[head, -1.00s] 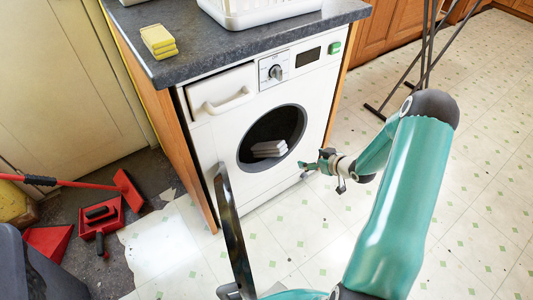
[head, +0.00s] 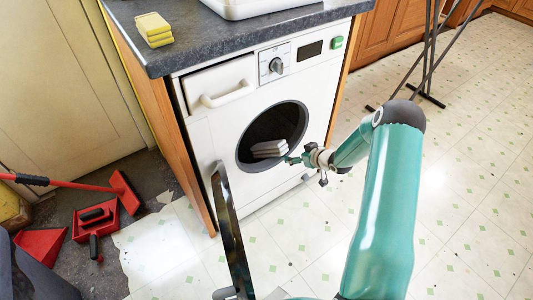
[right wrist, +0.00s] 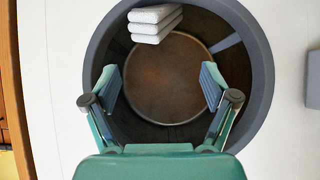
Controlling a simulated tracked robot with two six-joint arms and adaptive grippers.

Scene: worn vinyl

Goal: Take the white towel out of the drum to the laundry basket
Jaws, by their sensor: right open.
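The white towel (head: 269,148) lies folded in layers inside the dark drum of the white washing machine (head: 215,140). In the right wrist view the towel (right wrist: 154,22) is at the upper left of the drum opening (right wrist: 258,75). The round door (head: 228,230) stands open, seen nearly edge-on. My right gripper (head: 291,160) is at the right side of the opening, its open fingers (right wrist: 160,87) pointing into the drum, below the towel and apart from it. A white basket (head: 262,8), likely the laundry basket, stands on the worktop, cut off by the top edge. My left gripper is not in view.
Yellow sponges (head: 154,29) lie stacked on the dark worktop (head: 200,35). Thin dark metal legs (head: 430,55) stand at right.

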